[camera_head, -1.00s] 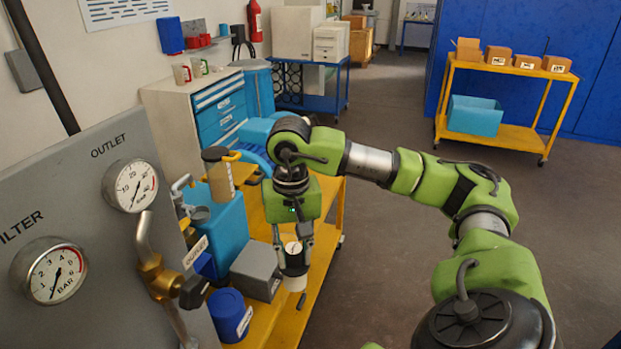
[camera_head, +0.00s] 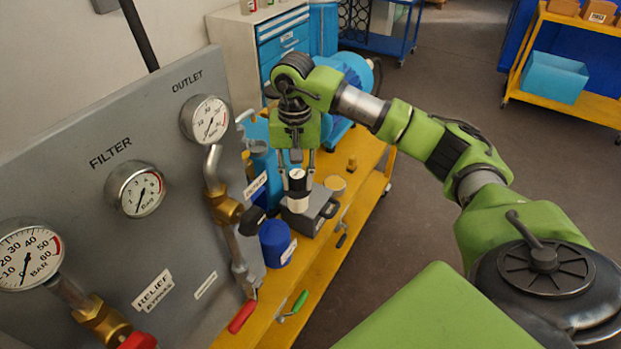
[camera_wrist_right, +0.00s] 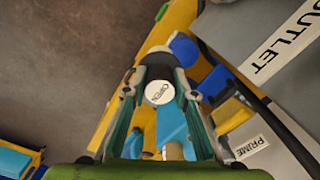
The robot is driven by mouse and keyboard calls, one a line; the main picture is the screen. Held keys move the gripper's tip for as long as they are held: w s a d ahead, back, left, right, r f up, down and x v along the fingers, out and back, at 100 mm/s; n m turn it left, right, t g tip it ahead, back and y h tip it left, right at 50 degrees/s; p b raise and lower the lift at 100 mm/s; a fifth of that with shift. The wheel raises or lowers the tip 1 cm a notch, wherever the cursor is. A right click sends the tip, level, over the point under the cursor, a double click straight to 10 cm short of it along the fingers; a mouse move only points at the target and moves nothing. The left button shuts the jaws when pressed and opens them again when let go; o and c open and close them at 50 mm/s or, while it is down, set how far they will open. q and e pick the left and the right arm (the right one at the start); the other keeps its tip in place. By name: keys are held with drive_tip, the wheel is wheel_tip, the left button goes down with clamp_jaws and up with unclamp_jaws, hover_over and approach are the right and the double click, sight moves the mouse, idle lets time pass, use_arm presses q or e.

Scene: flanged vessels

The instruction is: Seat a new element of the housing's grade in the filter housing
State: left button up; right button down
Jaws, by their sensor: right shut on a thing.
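My right gripper (camera_head: 298,172) is shut on a small upright cylinder, the element (camera_head: 298,203), which is white with a black band. In the right wrist view its round white end (camera_wrist_right: 159,93) with dark lettering, too small to read surely, shows between the fingers. In the head view it hangs in front of or over a grey box (camera_head: 326,212) on the yellow cart; whether they touch I cannot tell. The grey panel (camera_head: 90,200) bears the words FILTER and OUTLET beside its gauges. I cannot make out an open filter housing. My left gripper is not in view.
A blue canister (camera_head: 275,243) with a white label stands close to the panel's brass outlet valve (camera_head: 227,208). A red lever (camera_head: 242,316) and a green lever (camera_head: 300,301) stick out low by the cart's edge. A blue motor-like unit (camera_head: 352,72) sits behind my gripper.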

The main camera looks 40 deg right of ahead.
drive_tip(key=w+a+f+b, duration=0.3)
drive_tip(key=w+f+b, duration=0.3)
drive_tip(key=w, duration=0.3)
drive_tip(key=shift+a+f, duration=0.35)
drive_tip(key=shift+f, duration=0.1)
idle(0.4)
